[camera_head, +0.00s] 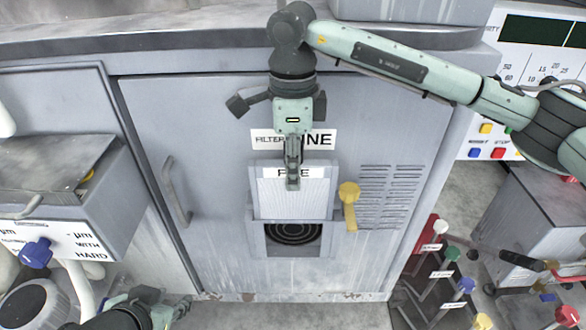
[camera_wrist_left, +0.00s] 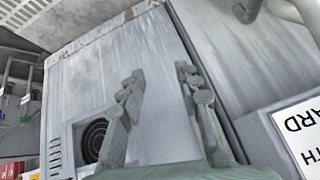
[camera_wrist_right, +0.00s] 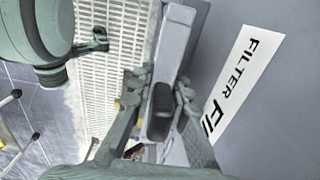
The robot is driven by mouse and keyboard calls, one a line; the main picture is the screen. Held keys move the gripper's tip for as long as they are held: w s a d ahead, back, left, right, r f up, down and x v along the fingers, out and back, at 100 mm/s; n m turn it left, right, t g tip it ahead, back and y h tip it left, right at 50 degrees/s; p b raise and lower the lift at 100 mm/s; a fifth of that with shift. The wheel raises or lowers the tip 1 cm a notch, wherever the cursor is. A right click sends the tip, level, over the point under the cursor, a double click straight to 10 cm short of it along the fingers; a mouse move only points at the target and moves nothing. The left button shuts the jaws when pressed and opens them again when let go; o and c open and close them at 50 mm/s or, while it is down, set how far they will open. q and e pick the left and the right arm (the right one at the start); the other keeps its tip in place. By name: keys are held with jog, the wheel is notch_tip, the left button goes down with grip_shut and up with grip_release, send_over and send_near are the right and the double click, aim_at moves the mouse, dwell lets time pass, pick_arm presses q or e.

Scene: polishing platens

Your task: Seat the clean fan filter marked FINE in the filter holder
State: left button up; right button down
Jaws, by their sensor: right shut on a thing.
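The filter (camera_head: 293,205) is a pale pleated panel with a FINE label at its top; it looks clean. My right gripper (camera_head: 293,178) is shut on the filter's dark grip (camera_wrist_right: 161,112) and holds it upright against the cabinet front. The filter holder (camera_head: 293,240) is an opening with a round dark grille. The filter covers its upper part, and the grille shows below it; whether its edges sit in the holder's guides I cannot tell. The holder also shows in the left wrist view (camera_wrist_left: 93,140). My left gripper (camera_wrist_left: 160,80) is open and empty, low at the left.
A yellow latch (camera_head: 349,200) stands right of the holder. A FILTER: FINE sign (camera_head: 265,139) is above. The cabinet has a handle (camera_head: 177,190) at left and vent slots (camera_head: 388,190) at right. A grey box (camera_head: 60,180) and a rack of coloured knobs (camera_head: 440,270) flank it.

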pick_arm(q)
jog(key=shift+w+d+r, duration=0.1)
jog(key=shift+w+d, duration=0.05)
jog(key=shift+w+d+r+t, duration=0.25)
jog(key=shift+w+d+t, duration=0.15)
jog(key=shift+w, duration=0.05)
jog(key=shift+w+d+r+t+h+b, duration=0.3)
jog(key=shift+w+d+r+t+h, duration=0.1)
jog(key=shift+w+d+r+h, duration=0.15)
jog(key=shift+w+d, duration=0.25)
jog(key=shift+w+d+r+m+t, duration=0.25)
jog(key=shift+r+m+t, duration=0.05)
jog(key=shift+t, duration=0.1)
jog(key=shift+w+d+r, duration=0.3)
dwell(0.3)
jog(key=shift+w+d+r+t+h+b, duration=0.3)
jog(key=shift+d+r+t+h+b, duration=0.1)
jog(key=shift+t+h, duration=0.1)
jog(key=shift+w+d+r+t, duration=0.3)
jog(key=shift+w+d+r, duration=0.15)
jog(key=shift+d+r, duration=0.15)
jog(key=shift+w+d+r, duration=0.15)
jog(key=shift+r, duration=0.05)
